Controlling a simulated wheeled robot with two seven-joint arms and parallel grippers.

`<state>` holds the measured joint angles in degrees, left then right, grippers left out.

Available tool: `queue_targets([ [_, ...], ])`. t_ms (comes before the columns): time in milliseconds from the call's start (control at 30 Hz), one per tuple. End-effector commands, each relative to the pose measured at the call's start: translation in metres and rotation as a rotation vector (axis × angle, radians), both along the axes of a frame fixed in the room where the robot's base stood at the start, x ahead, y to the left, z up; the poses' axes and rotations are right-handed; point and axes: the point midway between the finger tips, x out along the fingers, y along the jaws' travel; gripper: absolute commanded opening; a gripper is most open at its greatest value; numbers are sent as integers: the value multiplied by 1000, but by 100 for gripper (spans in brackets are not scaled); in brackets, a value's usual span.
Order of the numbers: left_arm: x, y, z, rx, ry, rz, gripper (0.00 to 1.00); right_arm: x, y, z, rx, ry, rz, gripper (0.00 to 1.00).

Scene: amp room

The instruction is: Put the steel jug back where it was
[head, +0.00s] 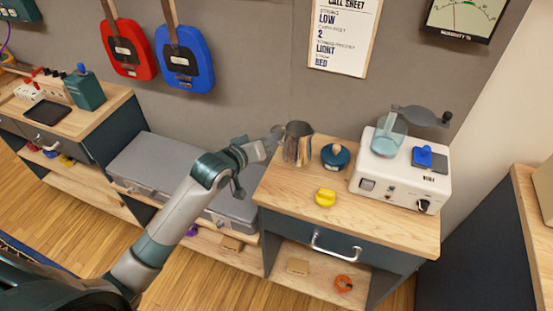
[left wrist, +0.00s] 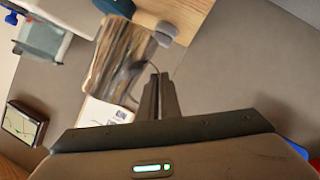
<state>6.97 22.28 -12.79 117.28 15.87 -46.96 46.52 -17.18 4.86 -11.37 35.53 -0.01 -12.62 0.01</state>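The steel jug (head: 298,146) is upright at the back left of the wooden cabinet top (head: 281,196). I cannot tell whether its base touches the wood. My left gripper (head: 276,136) comes in from the left, at the jug's handle side. In the left wrist view the jug (left wrist: 118,62) fills the upper left. The fingers (left wrist: 157,92) are close together at its thin handle and look shut on it; the grip is partly hidden. My right gripper is out of view.
A round dark teal object (head: 336,157) stands just right of the jug, with a yellow knob-like piece (head: 325,198) in front. A white machine (head: 402,184) with a glass vessel (head: 390,137) stands further right. The cabinet top's front is mostly clear. A grey case (head: 165,172) lies left.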

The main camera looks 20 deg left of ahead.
Motion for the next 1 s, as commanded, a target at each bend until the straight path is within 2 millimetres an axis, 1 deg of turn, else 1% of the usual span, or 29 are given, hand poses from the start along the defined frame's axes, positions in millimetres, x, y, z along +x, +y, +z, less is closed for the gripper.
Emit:
queue_targets([
  [100,0,0,-18,0,2,0,0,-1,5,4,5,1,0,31],
  [200,0,0,-29,0,2,1,0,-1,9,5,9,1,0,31],
  [367,0,0,-34,0,-1,0,0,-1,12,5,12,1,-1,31],
  [667,0,0,-37,-1,0,0,0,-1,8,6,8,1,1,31],
  [1000,0,-1,-69,-1,1,0,0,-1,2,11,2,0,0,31],
])
